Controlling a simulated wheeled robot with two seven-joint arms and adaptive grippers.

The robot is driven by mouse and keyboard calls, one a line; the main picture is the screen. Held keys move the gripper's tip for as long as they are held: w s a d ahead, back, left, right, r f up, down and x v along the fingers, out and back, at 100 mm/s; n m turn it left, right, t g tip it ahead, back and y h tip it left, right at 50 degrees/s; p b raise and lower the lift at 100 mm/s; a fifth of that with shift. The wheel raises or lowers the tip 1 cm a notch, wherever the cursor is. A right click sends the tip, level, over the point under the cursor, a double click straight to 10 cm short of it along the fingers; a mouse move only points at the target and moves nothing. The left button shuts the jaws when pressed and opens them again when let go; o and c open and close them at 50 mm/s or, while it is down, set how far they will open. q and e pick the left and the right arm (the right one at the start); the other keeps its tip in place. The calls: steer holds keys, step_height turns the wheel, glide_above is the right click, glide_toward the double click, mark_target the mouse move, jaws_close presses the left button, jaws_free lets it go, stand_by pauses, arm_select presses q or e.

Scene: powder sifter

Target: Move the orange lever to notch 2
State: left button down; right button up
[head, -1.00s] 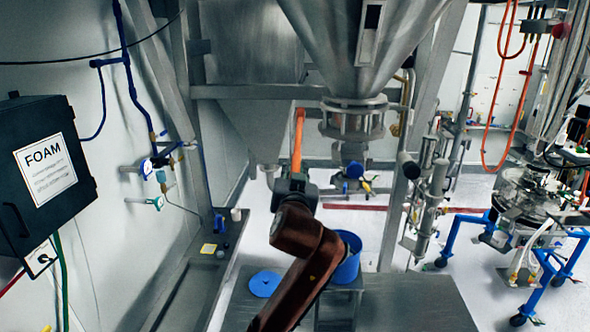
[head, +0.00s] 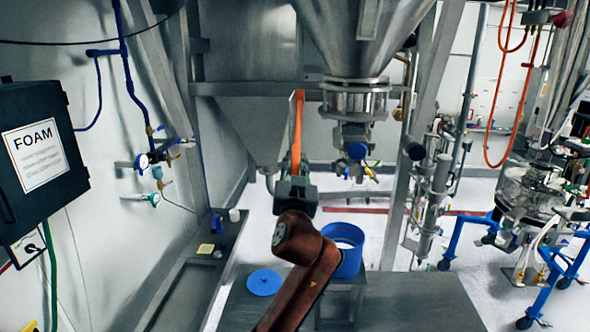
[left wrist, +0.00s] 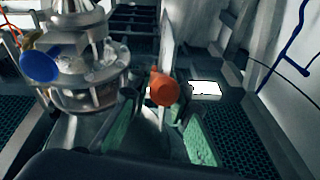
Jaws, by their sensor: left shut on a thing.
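The orange lever (head: 297,130) hangs as a long narrow bar left of the steel hopper outlet in the head view. My left gripper (head: 296,180) is at its lower end, shut on it. In the left wrist view the lever's round orange end (left wrist: 164,89) lies between the green-padded fingers of the left gripper (left wrist: 166,118). The fingers hide part of the lever's lower end. I cannot make out the notches or their numbers. My right gripper is not in view.
The steel hopper outlet (head: 354,100) with a blue round knob (head: 357,151) is close on the right. Below are a blue bucket (head: 345,262) and a blue disc (head: 264,282) on a steel platform (head: 410,302). A black FOAM box (head: 40,165) is on the left wall.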

arm_select(q)
steer(key=shift+w+f, duration=0.15)
steer(key=shift+f, duration=0.1)
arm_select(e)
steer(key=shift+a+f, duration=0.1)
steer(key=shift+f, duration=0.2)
arm_select(q)
steer(key=c, duration=1.8)
jaws_free()
steer(key=shift+c, duration=0.2)
steer(key=shift+o, duration=0.4)
steer(key=v, duration=1.2)
